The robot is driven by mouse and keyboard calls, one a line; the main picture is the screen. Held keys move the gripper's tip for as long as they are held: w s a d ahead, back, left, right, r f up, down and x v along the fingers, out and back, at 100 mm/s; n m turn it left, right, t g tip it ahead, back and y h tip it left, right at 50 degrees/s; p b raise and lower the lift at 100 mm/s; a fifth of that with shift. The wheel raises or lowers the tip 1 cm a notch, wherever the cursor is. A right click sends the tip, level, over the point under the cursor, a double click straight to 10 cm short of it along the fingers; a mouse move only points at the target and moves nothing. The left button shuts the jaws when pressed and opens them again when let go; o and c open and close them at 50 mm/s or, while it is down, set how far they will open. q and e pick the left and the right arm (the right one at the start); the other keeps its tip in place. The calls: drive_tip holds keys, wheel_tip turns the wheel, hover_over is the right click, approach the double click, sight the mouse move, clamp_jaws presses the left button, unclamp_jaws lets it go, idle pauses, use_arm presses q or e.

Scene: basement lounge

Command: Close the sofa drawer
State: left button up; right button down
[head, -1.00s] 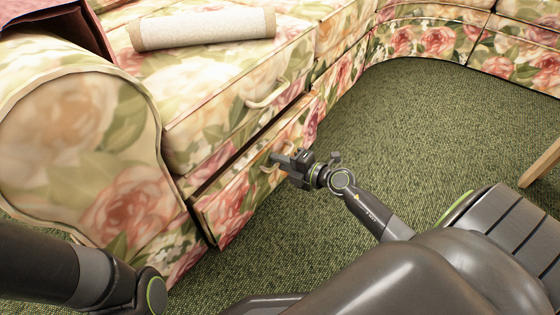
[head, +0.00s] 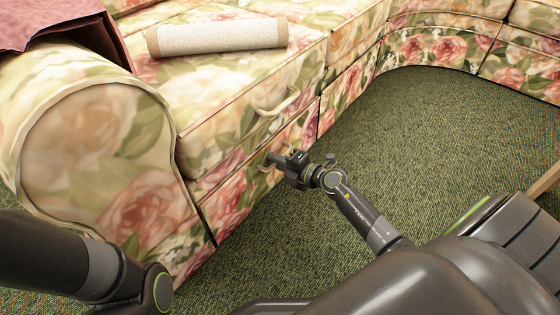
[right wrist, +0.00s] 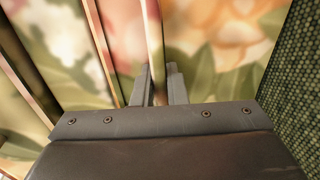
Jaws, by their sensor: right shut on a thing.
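The floral sofa drawer (head: 234,196) is low in the sofa front, below the seat section. No wide dark gap shows above it; its front looks nearly or fully flush, though a dark line remains at its left end. My right gripper (head: 276,161) is at the drawer front, shut on the drawer handle (head: 264,168). In the right wrist view the handle (right wrist: 153,35) runs as a pale bar between the fingers of the right gripper (right wrist: 158,88), against the floral front. My left arm shows at the lower left, but its gripper is out of view.
A second pale handle (head: 279,103) sits on the seat section (head: 225,130) above the drawer. A rolled beige bolster (head: 218,37) lies on the seat. The rounded sofa arm (head: 95,155) stands to the left. Green carpet (head: 420,140) is clear to the right.

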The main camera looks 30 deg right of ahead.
drive_tip(key=c, duration=1.9)
unclamp_jaws()
drive_tip(key=shift+w, duration=0.15)
drive_tip(key=o, duration=0.4)
drive_tip(key=shift+w+a, duration=0.1)
drive_tip(key=shift+c, duration=0.2)
drive_tip(key=shift+s+d+r+p, duration=0.2)
drive_tip(key=shift+s+p, duration=0.1)
drive_tip(key=shift+s, duration=0.15)
drive_tip(key=p+v, duration=0.3)
drive_tip(key=v, duration=1.3)
drive_tip(key=shift+s+f+p, duration=0.2)
drive_tip(key=shift+s+p, duration=0.1)
drive_tip(key=shift+d, duration=0.15)
